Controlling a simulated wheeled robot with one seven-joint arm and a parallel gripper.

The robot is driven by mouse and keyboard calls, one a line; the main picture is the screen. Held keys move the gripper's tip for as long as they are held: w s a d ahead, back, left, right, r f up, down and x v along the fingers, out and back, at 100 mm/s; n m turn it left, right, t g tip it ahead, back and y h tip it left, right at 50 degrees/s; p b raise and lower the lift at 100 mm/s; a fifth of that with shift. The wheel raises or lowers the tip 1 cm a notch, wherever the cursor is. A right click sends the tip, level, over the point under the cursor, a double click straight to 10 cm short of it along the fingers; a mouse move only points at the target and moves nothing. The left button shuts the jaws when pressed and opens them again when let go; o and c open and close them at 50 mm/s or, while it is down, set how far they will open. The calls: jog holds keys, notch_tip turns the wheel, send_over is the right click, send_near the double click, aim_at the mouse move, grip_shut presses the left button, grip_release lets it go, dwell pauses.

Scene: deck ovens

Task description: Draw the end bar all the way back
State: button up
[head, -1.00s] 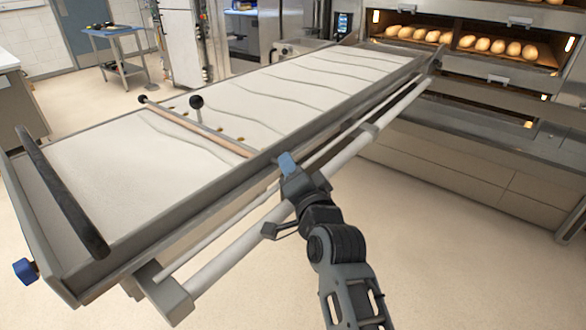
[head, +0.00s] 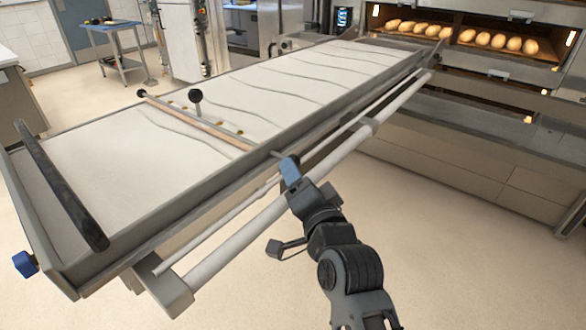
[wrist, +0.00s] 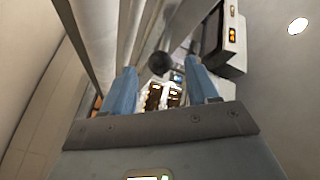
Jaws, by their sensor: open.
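The end bar (head: 196,124) is a thin wooden bar lying across the pale belt of the long loader (head: 232,167). A black ball knob (head: 141,94) sits at its far end. Another black knob (head: 195,95) stands on a short post near its middle. My gripper (head: 288,168) is by the loader's near side rail, close to the bar's near end. In the wrist view, the blue fingers of my gripper (wrist: 160,72) are apart, and a dark round knob (wrist: 159,63) shows between their tips. Whether they touch it cannot be told.
A dark roller-like bar (head: 60,185) crosses the loader's left end, with a blue knob (head: 25,264) below. A grey tube (head: 235,240) runs along the near side. Ovens with bread (head: 490,40) stand at the right end. The floor in front is clear.

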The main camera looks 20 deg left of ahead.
jog(key=shift+v, duration=1.4)
jog(key=s+d+f+h, duration=0.2)
jog(key=s+d+f, duration=0.2)
jog(key=s+d, duration=0.35)
jog(key=s+d+f+n+t+h, duration=0.1)
jog(key=s+d+f+h, duration=0.1)
jog(key=s+d+f, duration=0.35)
jog(key=s+d+f+h, duration=0.25)
jog(key=s+d, duration=0.45)
jog(key=d, duration=0.4)
jog(key=s+d+r+n+h, duration=0.1)
jog(key=s+d+r, duration=0.1)
jog(key=s, duration=0.6)
jog(key=s+d+r+n+h, duration=0.1)
jog(key=s+d+r, duration=0.2)
jog(key=s, duration=0.4)
jog(key=s+d+r+h, duration=0.2)
jog(key=s+d+r, duration=0.1)
jog(key=s, duration=0.5)
jog(key=shift+s+d+n+g, duration=0.35)
jog(key=shift+d+n+g, duration=0.05)
jog(key=shift+d, duration=0.45)
